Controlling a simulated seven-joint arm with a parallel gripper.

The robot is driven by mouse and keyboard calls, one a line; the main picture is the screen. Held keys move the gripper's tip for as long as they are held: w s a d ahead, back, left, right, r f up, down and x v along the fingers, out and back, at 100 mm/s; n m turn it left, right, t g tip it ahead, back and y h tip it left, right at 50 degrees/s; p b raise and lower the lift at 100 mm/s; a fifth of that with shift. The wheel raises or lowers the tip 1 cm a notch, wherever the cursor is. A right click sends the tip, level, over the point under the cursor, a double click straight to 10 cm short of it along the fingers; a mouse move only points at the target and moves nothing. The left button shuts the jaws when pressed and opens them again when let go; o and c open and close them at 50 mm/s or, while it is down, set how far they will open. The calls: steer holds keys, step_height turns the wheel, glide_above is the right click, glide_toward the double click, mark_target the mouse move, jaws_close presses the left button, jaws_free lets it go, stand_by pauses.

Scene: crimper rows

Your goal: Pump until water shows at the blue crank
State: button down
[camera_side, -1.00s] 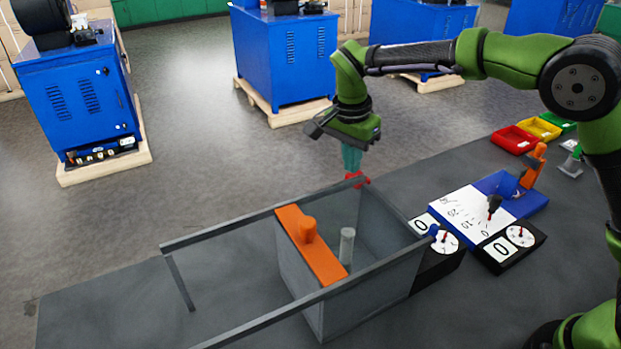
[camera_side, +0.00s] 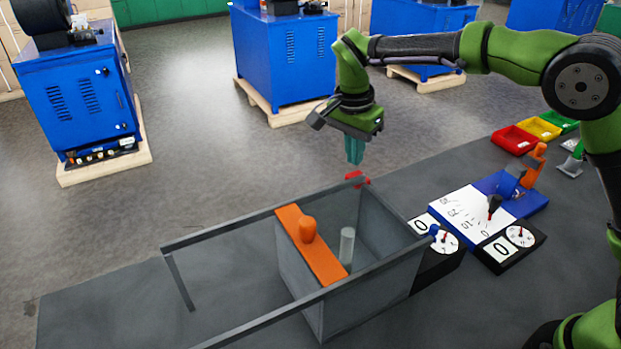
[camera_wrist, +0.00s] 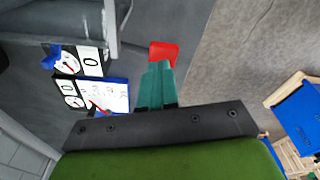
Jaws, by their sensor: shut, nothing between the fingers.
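My gripper (camera_side: 354,160) has teal fingers that are shut and empty. It hangs over the far corner of a grey open-topped box (camera_side: 385,235), just above a small red piece (camera_side: 357,179). In the wrist view the shut fingers (camera_wrist: 157,78) point toward the red piece (camera_wrist: 163,52). A blue crank-like knob (camera_side: 433,230) sits at a black unit (camera_side: 440,262) with a round dial and a 0 card, right of the box. The blue part also shows in the wrist view (camera_wrist: 52,55). I see no water there.
Coloured bins stand behind.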

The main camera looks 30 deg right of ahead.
steer(key=r, duration=0.2)
steer(key=shift+w+d+r, duration=0.25)
steer(key=shift+d+r, duration=0.1)
steer(key=shift+w+d+f, duration=0.1)
steer(key=shift+d+f, duration=0.1)
steer(key=shift+f, duration=1.55)
steer(key=shift+w+d+f, duration=0.1)
steer(key=shift+d+f, duration=0.05)
steer(key=shift+f, duration=1.6)
steer(key=shift+s+f, duration=0.2)
steer(key=shift+f, duration=2.15)
steer(key=shift+a, duration=0.1)
